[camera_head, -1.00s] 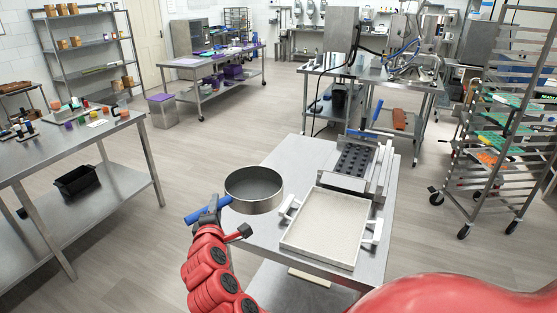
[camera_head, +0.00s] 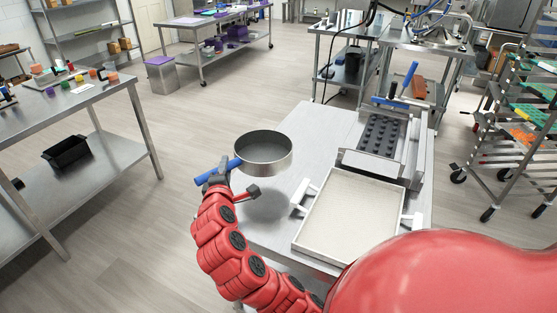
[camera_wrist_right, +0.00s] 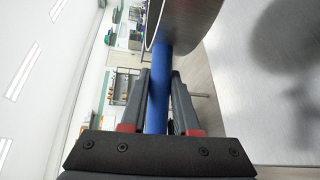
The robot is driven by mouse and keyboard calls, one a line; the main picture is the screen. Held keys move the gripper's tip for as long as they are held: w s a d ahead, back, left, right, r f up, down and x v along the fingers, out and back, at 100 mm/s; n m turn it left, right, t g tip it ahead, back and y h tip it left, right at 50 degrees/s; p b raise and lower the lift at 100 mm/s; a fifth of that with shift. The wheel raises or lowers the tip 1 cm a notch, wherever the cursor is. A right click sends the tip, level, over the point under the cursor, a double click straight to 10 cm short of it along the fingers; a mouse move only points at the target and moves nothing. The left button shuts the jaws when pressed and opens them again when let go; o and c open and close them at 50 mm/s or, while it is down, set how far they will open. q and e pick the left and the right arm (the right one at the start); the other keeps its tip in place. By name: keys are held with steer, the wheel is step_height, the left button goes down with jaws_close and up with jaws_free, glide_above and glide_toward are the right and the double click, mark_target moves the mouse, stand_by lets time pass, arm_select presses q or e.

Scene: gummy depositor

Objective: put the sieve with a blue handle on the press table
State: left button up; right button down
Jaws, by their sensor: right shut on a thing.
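The sieve, a round steel drum (camera_head: 265,170) with a blue handle (camera_head: 218,172), is held above the left part of the steel press table (camera_head: 320,125). A soft shadow lies on the tabletop below it, with a gap between. My right gripper (camera_head: 222,178) is shut on the blue handle. In the right wrist view the handle (camera_wrist_right: 160,95) runs between the two fingers (camera_wrist_right: 158,100), and the drum (camera_wrist_right: 185,20) is beyond them. My left gripper is not in view.
A shallow white tray (camera_head: 345,218) with side handles sits on the press table's front right. Behind it is the press with a dark cavity plate (camera_head: 380,136) and blue-handled lever. The tabletop left of these is bare. A rack (camera_head: 515,125) stands right.

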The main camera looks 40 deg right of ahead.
step_height(320, 180, down, 6)
steer(key=shift+r, duration=0.2)
step_height(320, 180, down, 4)
steer(key=c, duration=0.9)
jaws_free()
steer(key=shift+f, duration=0.1)
